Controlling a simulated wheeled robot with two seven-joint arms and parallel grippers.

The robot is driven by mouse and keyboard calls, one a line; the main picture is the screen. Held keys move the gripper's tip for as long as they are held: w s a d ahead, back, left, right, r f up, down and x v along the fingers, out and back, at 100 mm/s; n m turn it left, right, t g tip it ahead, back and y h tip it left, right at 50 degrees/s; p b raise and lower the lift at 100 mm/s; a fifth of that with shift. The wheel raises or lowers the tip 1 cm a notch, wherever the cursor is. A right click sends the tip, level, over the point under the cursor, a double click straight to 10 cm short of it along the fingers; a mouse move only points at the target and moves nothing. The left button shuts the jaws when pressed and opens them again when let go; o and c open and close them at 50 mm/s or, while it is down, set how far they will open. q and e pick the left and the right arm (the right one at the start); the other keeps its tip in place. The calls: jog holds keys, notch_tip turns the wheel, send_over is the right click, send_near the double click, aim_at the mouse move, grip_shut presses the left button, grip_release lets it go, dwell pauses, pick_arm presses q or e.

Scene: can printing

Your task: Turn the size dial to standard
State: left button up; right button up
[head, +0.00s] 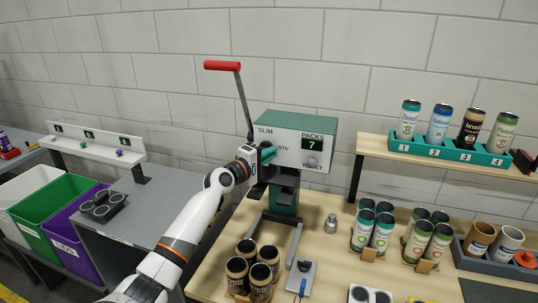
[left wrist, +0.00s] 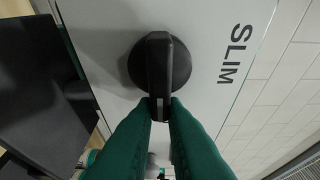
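The size dial (left wrist: 160,65) is a round black knob with a raised bar handle on a pale panel. The bar lies upright in the left wrist view, and a pale mark shows at its lower end. The word SLIM stands sideways right of the knob. The green fingers of my left gripper (left wrist: 160,108) are on both sides of the bar's lower end and appear to touch it. In the head view my left gripper (head: 268,154) is at the front of the green and white can machine (head: 297,122), hiding the dial. STD is printed right of the gripper. My right gripper is out of view.
A lever with a red handle (head: 222,66) rises at the machine's left. A knob marked RESET (head: 312,162) sits right of STD, below a display reading 7. Dark cans (head: 260,284) and a metal piece (head: 331,223) stand on the bench in front.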

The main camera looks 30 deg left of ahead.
pick_arm(q)
jog(key=o, duration=0.4)
jog(key=shift+a+f, duration=0.1)
jog(key=shift+a, duration=0.15)
jog(key=s+b, duration=0.1)
jog(key=s, duration=0.3)
jog(key=s+a+b, duration=0.1)
jog(key=s, duration=0.3)
jog(key=s+a+b, duration=0.1)
jog(key=s, duration=0.3)
jog(key=shift+b, duration=0.3)
